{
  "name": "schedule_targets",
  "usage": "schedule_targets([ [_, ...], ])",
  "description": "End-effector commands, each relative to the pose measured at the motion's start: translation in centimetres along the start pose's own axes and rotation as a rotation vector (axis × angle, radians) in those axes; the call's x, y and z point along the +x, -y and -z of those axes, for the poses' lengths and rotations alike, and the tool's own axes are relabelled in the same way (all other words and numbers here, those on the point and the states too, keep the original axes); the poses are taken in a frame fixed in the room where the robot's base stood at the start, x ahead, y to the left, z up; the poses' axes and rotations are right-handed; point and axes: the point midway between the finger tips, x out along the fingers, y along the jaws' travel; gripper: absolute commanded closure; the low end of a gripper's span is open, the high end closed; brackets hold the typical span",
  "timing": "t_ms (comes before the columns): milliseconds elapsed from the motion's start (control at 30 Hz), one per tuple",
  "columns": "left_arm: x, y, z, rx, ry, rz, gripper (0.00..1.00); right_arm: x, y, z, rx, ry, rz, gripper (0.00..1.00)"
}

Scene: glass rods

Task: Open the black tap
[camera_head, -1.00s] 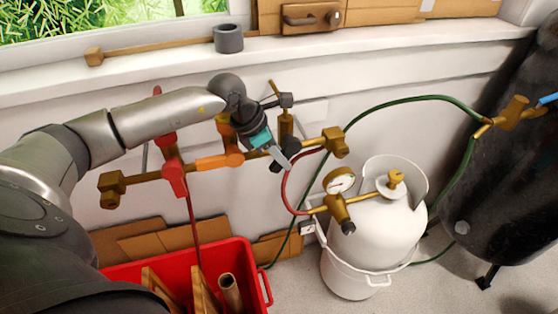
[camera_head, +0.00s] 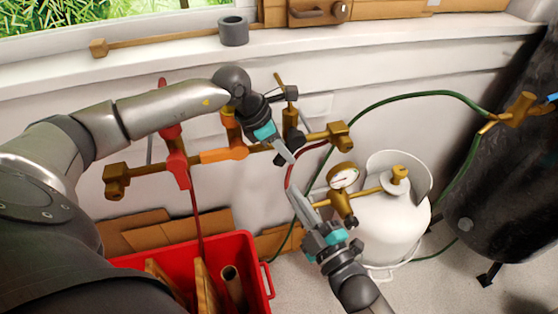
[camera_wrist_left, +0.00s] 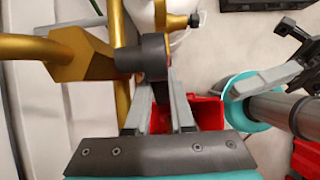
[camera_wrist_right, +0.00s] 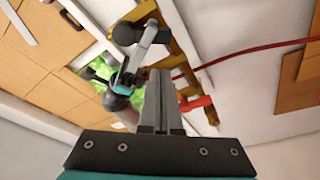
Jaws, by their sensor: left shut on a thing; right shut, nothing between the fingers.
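The black tap (camera_head: 293,138) sits on the brass pipe (camera_head: 325,136) along the wall. In the left wrist view its black round body (camera_wrist_left: 136,54) is at the fingertips. My left gripper (camera_head: 288,156) is shut on the tap, and the fingers (camera_wrist_left: 164,85) partly hide what is between them. My right gripper (camera_head: 294,194) is shut and empty, below and slightly right of the tap, apart from it. In the right wrist view its closed fingers (camera_wrist_right: 158,80) point up towards the pipes.
Red (camera_head: 175,165) and orange (camera_head: 222,154) taps sit left on the pipe. A pressure gauge (camera_head: 343,177) and white gas cylinder (camera_head: 385,230) stand close to my right gripper. A red crate (camera_head: 245,248) is below. Red and green (camera_head: 400,98) hoses cross nearby.

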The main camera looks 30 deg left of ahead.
Motion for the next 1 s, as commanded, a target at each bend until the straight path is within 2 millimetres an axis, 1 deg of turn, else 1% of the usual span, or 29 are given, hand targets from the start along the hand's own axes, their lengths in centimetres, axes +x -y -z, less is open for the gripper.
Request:
schedule_targets([
  [33, 0.0, 0.0, -0.1, 0.000, 0.002, -0.001, 1.00, 0.3, -0.3, 1.0, -0.021, -0.034, -0.003, 1.00],
  [133, 0.0, 0.0, -0.1, 0.000, 0.002, -0.001, 1.00, 0.8, -0.6, 2.2, -0.041, -0.070, -0.008, 1.00],
  [267, 0.0, 0.0, -0.1, 0.000, 0.002, -0.001, 1.00, 1.9, -0.7, 2.6, -0.047, -0.078, -0.010, 1.00],
  [367, 0.0, 0.0, -0.1, 0.000, 0.002, -0.001, 1.00, 3.4, -0.7, 2.7, -0.045, -0.078, -0.011, 1.00],
  [500, 0.0, 0.0, -0.1, 0.000, 0.002, -0.001, 1.00, 5.9, -0.7, 2.9, -0.045, -0.077, -0.010, 1.00],
  [833, 0.0, 0.0, -0.1, 0.000, 0.002, -0.001, 1.00, 10.4, -0.7, 3.1, -0.043, -0.075, -0.009, 1.00],
  [867, 0.0, 0.0, -0.1, 0.000, 0.002, -0.001, 1.00, 10.8, -0.7, 3.1, -0.043, -0.074, -0.009, 1.00],
  [1000, 0.0, 0.0, -0.1, 0.000, 0.002, -0.001, 1.00, 10.1, -0.7, 1.1, -0.047, -0.070, -0.006, 1.00],
])
